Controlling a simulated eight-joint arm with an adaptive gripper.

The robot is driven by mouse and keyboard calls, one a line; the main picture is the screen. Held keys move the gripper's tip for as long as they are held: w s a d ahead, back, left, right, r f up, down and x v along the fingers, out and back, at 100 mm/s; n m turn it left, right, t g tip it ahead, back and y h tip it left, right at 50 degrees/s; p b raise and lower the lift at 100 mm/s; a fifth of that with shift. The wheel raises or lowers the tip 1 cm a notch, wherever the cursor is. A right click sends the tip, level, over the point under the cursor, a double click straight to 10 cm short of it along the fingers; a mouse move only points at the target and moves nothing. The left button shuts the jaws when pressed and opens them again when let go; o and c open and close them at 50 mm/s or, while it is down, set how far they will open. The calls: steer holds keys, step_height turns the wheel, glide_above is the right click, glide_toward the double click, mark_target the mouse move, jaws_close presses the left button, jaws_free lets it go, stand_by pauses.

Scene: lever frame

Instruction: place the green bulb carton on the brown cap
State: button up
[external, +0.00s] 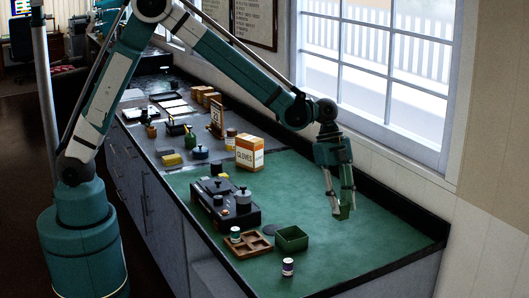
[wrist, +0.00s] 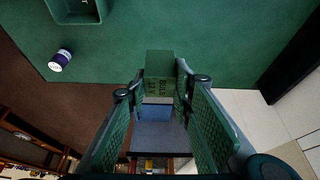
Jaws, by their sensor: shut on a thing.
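My gripper (external: 341,203) is shut on the green bulb carton (external: 344,212), over the right part of the green worktop. In the wrist view the carton (wrist: 160,66) sits between the fingertips of my gripper (wrist: 160,82), with dark lettering on its face. I cannot tell its exact height above the worktop. I cannot make out a clearly brown cap. A flat dark disc (external: 270,230) lies on the worktop left of the carton, beside the open green bin; its colour is too dim to name surely.
A green bin (external: 305,238), a brown divided tray (external: 265,238) and a purple-and-white bottle (external: 288,267) stand near the front edge. A black box with knobs (external: 213,213) and an orange-and-white gloves carton (external: 240,164) stand farther left. The worktop around my gripper is clear.

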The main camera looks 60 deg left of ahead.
steer(key=w+a+r+n+t+p, duration=0.1)
steer(key=w+a+r+n, duration=0.3)
steer(key=a, duration=1.2)
steer(key=w+a+f+n+t+y, duration=0.15)
steer(key=w+a, duration=0.55)
steer(key=a, duration=0.8)
steer(key=w+a+r+n+t+p, duration=0.15)
steer(key=w+a+n, duration=0.3)
steer(key=a, duration=1.15)
step_height(320, 180, up, 6)
steer(key=n+y, duration=0.3)
steer(key=n, duration=0.5)
glide_above(232, 129)
steer(key=shift+s+d, duration=0.15)
steer(key=shift+f, duration=0.1)
steer(key=shift+f+p, duration=0.35)
steer(key=shift+f, duration=2.7)
steer(key=shift+f, duration=1.85)
